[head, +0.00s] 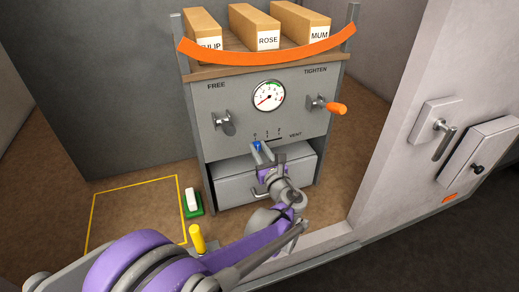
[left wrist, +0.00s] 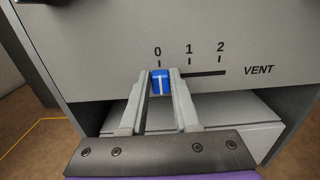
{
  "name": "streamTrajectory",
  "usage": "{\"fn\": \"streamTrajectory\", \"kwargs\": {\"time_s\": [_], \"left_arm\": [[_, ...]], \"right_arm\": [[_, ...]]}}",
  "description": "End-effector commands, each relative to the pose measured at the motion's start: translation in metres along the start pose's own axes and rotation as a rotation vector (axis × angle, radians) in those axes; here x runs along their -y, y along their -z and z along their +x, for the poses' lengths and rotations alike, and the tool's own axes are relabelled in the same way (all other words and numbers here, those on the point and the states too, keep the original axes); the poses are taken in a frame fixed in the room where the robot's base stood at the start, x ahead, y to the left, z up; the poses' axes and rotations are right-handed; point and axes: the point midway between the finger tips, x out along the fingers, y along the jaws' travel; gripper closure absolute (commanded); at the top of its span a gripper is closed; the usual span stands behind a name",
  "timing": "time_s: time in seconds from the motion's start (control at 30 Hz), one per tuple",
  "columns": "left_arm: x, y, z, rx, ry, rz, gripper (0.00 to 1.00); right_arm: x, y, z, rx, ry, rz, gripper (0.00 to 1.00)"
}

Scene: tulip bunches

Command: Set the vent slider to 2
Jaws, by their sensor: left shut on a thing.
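The vent slider is a small blue knob (left wrist: 160,82) with a white line, on a black slot (left wrist: 205,72) in the grey panel. The slot is marked 0, 1 and 2, with VENT to its right. The knob stands at the left end, under the 0. My left gripper (left wrist: 160,90) is shut on the knob, one finger on each side. In the head view the knob (head: 257,147) shows between the fingertips of the left gripper (head: 261,153), at the lower part of the panel. My right gripper is not in view.
The panel (head: 225,95) bears a round gauge (head: 268,95), a grey latch (head: 222,122) and an orange-handled lever (head: 335,108). A grey drawer (head: 235,186) lies below the slot. Boxes labelled ROSE (head: 266,28) and MUM (head: 302,22) stand on top behind an orange band (head: 270,57).

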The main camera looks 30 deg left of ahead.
Motion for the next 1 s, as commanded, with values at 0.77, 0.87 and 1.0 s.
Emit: {"fn": "streamTrajectory", "kwargs": {"time_s": [0.77, 0.87, 1.0], "left_arm": [[0.081, 0.000, 0.000, 0.000, 0.001, 0.000, 1.00], [0.081, 0.000, 0.000, 0.000, 0.001, 0.000, 1.00], [0.081, 0.000, 0.000, 0.000, 0.001, 0.000, 0.61]], "right_arm": [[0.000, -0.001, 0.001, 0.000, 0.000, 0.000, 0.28], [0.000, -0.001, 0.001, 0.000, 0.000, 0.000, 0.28], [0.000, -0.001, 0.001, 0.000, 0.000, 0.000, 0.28]]}}
